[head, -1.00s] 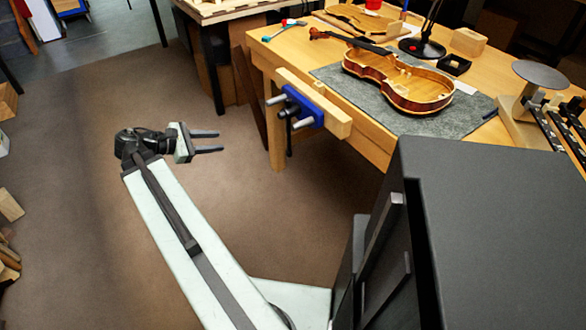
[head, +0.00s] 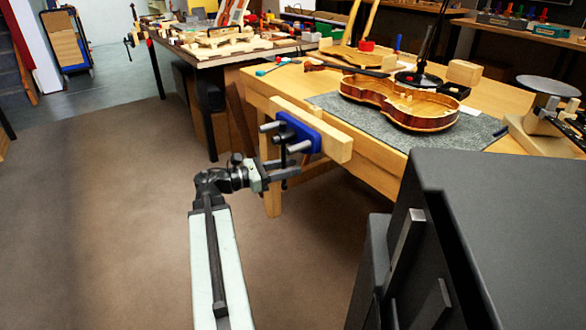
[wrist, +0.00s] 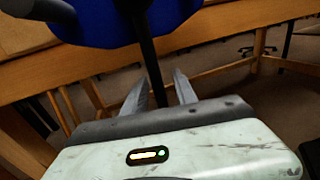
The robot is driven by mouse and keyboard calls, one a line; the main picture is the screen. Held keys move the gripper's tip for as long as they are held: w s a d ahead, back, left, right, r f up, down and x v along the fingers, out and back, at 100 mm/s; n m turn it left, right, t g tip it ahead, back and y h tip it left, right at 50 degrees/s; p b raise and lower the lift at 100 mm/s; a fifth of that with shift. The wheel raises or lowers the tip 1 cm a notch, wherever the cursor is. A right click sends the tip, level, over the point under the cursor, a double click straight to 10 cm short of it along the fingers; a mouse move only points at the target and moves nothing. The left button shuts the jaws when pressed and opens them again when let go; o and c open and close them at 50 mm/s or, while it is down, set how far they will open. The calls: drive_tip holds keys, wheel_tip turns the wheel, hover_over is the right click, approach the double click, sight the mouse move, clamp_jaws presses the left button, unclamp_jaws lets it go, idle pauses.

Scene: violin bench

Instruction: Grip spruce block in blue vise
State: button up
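My gripper (head: 292,170) is at the bar, just below the vise. Its two fingers (wrist: 160,88) are apart, one on each side of the bar in the wrist view; contact cannot be told. A pale wooden block (head: 465,72) stands at the back right of the bench; whether it is the spruce block is unclear.
An open violin body (head: 400,100) lies on a grey mat (head: 330,102) on the bench. A lamp and a red-topped pot (head: 366,46) stand behind it. A second cluttered table stands at the back left. The brown floor at left is clear.

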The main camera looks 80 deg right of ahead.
drive_tip(key=shift+s+d, duration=0.3)
drive_tip(key=shift+s, duration=0.3)
clamp_jaws()
idle(0.9)
